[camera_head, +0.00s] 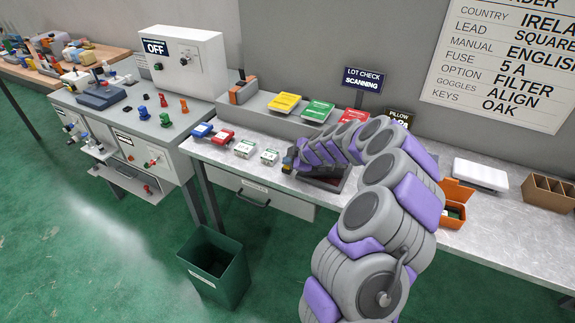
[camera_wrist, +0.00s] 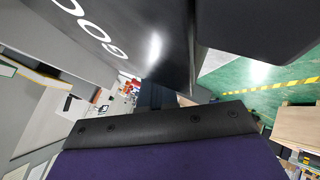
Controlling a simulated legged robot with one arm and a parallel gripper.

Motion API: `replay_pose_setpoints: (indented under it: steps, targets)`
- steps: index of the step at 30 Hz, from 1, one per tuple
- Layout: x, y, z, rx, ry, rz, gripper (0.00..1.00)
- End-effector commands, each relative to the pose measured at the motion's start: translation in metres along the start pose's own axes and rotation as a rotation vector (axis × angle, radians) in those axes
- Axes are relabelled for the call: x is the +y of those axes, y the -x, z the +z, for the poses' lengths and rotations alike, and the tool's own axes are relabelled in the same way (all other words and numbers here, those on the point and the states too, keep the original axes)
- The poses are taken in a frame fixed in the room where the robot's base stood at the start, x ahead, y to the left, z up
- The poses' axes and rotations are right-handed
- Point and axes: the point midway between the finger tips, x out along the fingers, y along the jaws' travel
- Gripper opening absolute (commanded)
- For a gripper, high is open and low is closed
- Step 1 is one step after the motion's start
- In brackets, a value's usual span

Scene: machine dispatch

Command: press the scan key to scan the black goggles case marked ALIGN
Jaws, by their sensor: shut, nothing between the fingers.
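My gripper (camera_head: 290,160) is at the left end of my bent arm, low over the metal bench beside a dark flat device (camera_head: 335,186). It is small in the head view; it is shut and holds nothing. In the wrist view a large black surface (camera_wrist: 125,30) with cut-off white letters fills the top, very close to the camera. It may be the goggles case, but ALIGN cannot be read. I cannot pick out the scan key; my arm covers part of this area. The LOT CHECK SCANNING sign (camera_head: 362,80) stands behind.
Yellow (camera_head: 285,102), green (camera_head: 318,111) and red (camera_head: 353,116) panels line the raised ledge. Small white-green boxes (camera_head: 257,152) lie left of my gripper. An orange bin (camera_head: 455,193) and white box (camera_head: 480,173) stand to the right. A green bin (camera_head: 216,268) is on the floor.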

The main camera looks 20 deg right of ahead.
Motion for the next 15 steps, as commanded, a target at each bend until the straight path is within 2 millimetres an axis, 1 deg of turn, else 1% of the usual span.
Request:
replay_pose_setpoints:
  steps: [15]
  targets:
    - [0.009, 0.013, -0.009, 0.0, 0.0, 0.0, 0.0]
